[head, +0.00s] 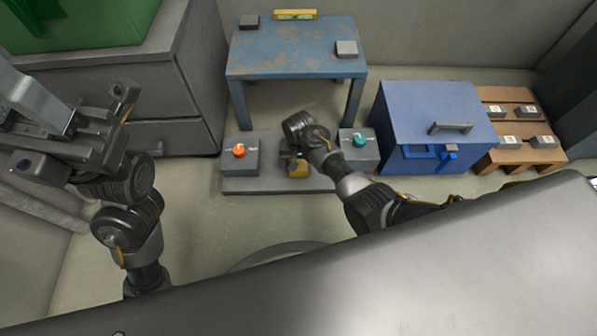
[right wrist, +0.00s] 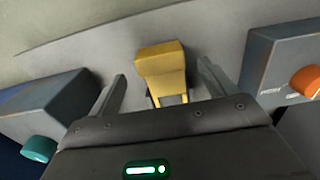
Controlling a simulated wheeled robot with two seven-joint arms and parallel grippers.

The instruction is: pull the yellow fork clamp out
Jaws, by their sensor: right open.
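The yellow fork clamp (right wrist: 163,68) lies between the two fingers of my right gripper (right wrist: 161,84) in the right wrist view. The fingers are spread, with a gap on each side of the clamp. Its lower end is partly hidden by my gripper body. In the head view the clamp (head: 298,171) shows low on the grey base plate (head: 262,186), just below my right gripper (head: 293,156), whose fingers are hard to make out there. My left gripper (head: 72,126) is at the far left, away from the clamp; its jaw state is unclear.
A box with an orange button (head: 239,152) and a box with a teal button (head: 359,141) flank the clamp closely. A blue table (head: 290,58) stands behind. A blue cabinet (head: 432,110) and a wooden pallet (head: 507,95) are at the right. The floor in front is clear.

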